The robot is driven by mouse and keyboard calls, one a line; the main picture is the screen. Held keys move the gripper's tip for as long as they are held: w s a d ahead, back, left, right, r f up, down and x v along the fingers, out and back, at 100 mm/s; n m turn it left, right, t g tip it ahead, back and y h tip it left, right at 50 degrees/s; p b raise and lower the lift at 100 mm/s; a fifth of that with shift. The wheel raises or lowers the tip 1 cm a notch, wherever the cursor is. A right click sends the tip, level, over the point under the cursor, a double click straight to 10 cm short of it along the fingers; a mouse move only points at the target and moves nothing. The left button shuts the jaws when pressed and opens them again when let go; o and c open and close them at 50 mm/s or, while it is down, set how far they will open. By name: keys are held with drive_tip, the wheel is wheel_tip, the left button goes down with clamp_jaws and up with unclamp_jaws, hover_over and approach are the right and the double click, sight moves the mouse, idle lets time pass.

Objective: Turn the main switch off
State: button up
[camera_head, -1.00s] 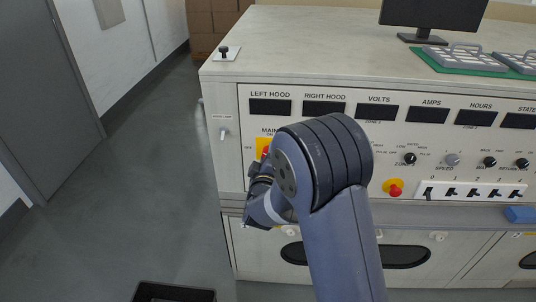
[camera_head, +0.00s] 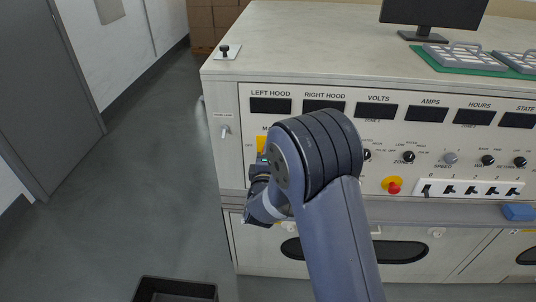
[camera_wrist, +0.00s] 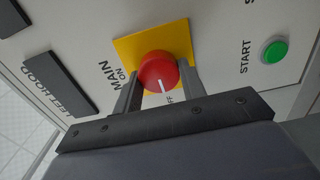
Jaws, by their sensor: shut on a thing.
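The main switch is a round red knob (camera_wrist: 158,72) on a yellow plate (camera_wrist: 177,36), seen in the wrist view. Its white pointer line points down in the picture, toward the OFF label (camera_wrist: 169,101); the ON label is to the left. My gripper (camera_wrist: 158,82) has a finger on each side of the knob and is shut on it. In the head view my arm hides the knob; part of the yellow plate (camera_head: 262,143) shows beside my wrist.
A green START button (camera_wrist: 274,51) is right of the switch in the wrist view. In the head view, a red emergency button (camera_head: 393,187) and several toggle switches sit farther right. A dark crate (camera_head: 176,288) stands on the floor. Free floor lies left.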

drive_tip(key=o, duration=1)
drive_tip(key=s, duration=0.5)
drive_tip(key=s+b, duration=0.1)
drive_tip(key=s, duration=0.4)
drive_tip(key=shift+s+a, duration=0.2)
drive_tip(key=shift+s, duration=0.2)
drive_tip(key=shift+w, duration=0.1)
drive_tip(key=w, duration=1)
drive_tip(key=shift+w+d+p, duration=0.2)
drive_tip(key=shift+w+p, duration=0.1)
drive_tip(key=shift+p, duration=0.1)
drive_tip(key=shift+m, duration=0.3)
drive_tip(key=shift+s, duration=0.1)
